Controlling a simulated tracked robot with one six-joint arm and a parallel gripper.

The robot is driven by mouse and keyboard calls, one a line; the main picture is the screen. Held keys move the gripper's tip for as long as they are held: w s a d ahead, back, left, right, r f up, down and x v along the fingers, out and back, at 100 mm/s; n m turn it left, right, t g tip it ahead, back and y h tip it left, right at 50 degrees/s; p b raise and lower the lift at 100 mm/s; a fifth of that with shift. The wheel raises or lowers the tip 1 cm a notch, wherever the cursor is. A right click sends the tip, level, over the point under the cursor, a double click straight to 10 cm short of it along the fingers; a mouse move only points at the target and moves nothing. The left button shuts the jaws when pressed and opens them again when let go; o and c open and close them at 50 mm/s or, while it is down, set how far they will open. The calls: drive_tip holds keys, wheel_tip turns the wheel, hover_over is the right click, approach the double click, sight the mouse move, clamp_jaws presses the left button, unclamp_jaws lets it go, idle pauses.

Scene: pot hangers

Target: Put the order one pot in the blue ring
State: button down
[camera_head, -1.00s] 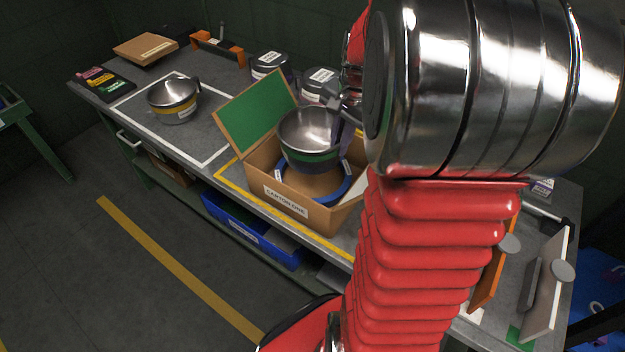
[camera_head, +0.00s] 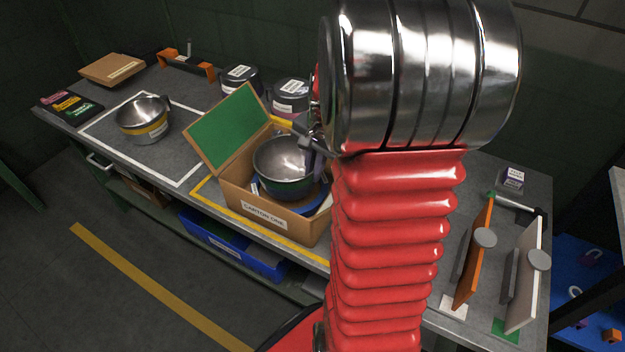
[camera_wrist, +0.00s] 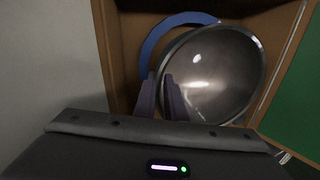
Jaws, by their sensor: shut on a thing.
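A steel pot (camera_head: 280,158) with a green band is in my gripper (camera_head: 314,148), held upright by its side. It is low inside the open box labelled "CARTON ONE" (camera_head: 240,200). The blue ring (camera_head: 318,206) lies in the box, and the pot hides most of it. In the wrist view the fingers (camera_wrist: 161,96) are at the near edge of the pot (camera_wrist: 215,75), and the blue ring (camera_wrist: 158,38) shows beyond and to the left of it. I cannot tell whether the pot touches the ring or the box floor.
The green inner side of the carton lid (camera_head: 228,128) stands open to the left. A yellow-banded pot (camera_head: 143,118) stands in a white outline further left. Lidded canisters (camera_head: 290,96) stand behind the carton. Upright orange (camera_head: 473,255) and white (camera_head: 524,275) panels stand at right.

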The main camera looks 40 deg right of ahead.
sight(311, 189)
drive_tip(key=shift+f, duration=1.8)
drive_tip(key=c, duration=1.8)
unclamp_jaws()
drive_tip(key=shift+f, duration=0.15)
drive_tip(key=r, duration=0.4)
drive_tip(key=s+r, duration=0.1)
drive_tip(key=r, duration=0.7)
drive_tip(key=shift+s+d, duration=0.2)
drive_tip(key=shift+s, duration=0.15)
